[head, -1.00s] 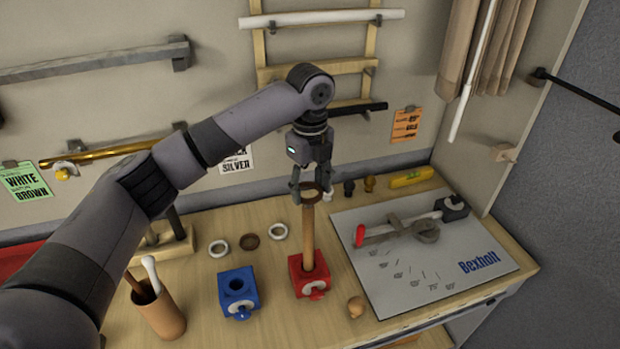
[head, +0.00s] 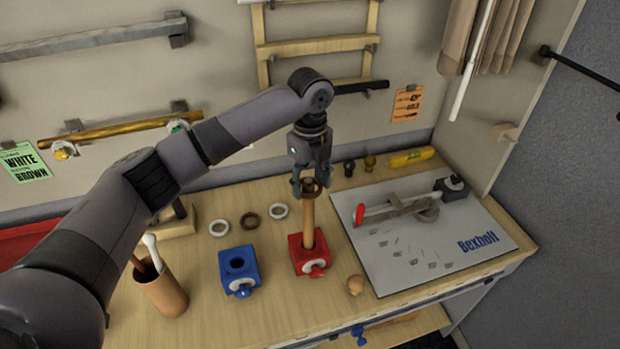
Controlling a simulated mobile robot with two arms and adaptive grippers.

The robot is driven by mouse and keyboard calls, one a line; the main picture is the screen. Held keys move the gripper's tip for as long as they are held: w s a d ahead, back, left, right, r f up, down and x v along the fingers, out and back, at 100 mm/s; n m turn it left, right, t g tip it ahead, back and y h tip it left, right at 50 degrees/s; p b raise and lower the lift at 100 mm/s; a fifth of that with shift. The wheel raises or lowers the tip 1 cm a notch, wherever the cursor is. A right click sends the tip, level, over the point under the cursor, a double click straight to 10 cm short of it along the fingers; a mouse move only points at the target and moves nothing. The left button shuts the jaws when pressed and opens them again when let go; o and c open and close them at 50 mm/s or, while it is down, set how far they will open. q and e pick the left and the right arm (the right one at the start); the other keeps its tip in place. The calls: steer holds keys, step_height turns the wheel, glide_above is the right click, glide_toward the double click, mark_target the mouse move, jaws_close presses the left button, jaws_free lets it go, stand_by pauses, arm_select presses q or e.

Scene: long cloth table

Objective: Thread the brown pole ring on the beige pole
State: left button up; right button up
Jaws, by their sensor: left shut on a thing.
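A beige wooden pole (head: 308,224) stands upright in a red block (head: 309,257) on the table. My left gripper (head: 310,186) points down over the pole and is shut on a brown ring (head: 311,189). The ring is at the pole's upper end, and the pole's tip is hidden by the ring and fingers. It seems to be around the pole, but I cannot tell for sure. My right gripper is not in view.
A blue block (head: 239,268) with an empty hole stands left of the red one. A cup (head: 164,294) holding poles is at the front left. A Bexholt board (head: 390,262) with tools lies to the right.

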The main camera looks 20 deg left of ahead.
arm_select(q)
steer(key=o, duration=1)
steer(key=shift+r, duration=0.2)
step_height(320, 180, up, 12)
steer(key=shift+f, duration=0.15)
steer(key=shift+f, duration=0.1)
stand_by(0.5)
